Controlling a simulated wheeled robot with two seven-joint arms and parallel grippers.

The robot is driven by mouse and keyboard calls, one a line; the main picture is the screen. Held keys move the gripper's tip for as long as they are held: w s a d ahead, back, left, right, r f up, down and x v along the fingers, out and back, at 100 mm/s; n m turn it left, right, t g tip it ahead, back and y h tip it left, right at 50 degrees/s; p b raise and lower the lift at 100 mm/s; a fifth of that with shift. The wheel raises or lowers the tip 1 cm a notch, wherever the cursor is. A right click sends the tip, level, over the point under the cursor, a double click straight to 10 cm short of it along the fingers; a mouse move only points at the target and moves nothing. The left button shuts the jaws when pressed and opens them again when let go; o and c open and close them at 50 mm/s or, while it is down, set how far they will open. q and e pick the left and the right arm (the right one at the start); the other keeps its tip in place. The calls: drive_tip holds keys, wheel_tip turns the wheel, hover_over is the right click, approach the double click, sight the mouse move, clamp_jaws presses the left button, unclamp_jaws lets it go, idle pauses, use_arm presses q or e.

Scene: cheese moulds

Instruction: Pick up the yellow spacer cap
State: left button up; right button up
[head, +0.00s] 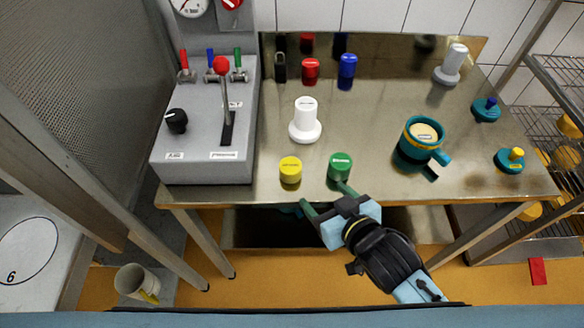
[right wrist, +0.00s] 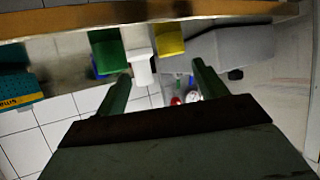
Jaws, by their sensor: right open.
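The yellow spacer cap (head: 290,170) stands upright near the front edge of the metal table (head: 385,185), just right of the grey control box. It also shows in the right wrist view (right wrist: 168,40), between the finger directions and beyond the tips. My right gripper (head: 323,196) is open and empty at the table's front edge, right of and nearer than the yellow cap. Its right fingertip is close to the green cap (head: 340,166); I cannot tell whether they touch. The right wrist view shows both fingers apart (right wrist: 161,72). My left gripper is not in view.
A white plunger (head: 305,122) stands behind the yellow cap. Red (head: 311,72) and blue (head: 347,66) caps stand farther back. A teal mould (head: 408,150) and teal lids (head: 510,160) are on the right. The control box (head: 205,150) bounds the left side.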

sight(296, 175)
drive_tip(key=shift+n+y, duration=0.3)
drive_tip(key=shift+y, duration=0.2)
drive_tip(key=x, duration=0.5)
drive_tip(key=a+b+x, duration=0.1)
drive_tip(key=x, duration=0.1)
drive_tip(key=shift+w+a+r, duration=0.1)
drive_tip(key=shift+w+r, duration=0.05)
drive_tip(key=shift+r, duration=0.1)
drive_tip(key=shift+b+x, duration=0.5)
drive_tip(key=shift+x, duration=2.7)
drive_tip(key=shift+a, duration=0.1)
drive_tip(key=shift+c, duration=0.3)
drive_tip(key=c, duration=1)
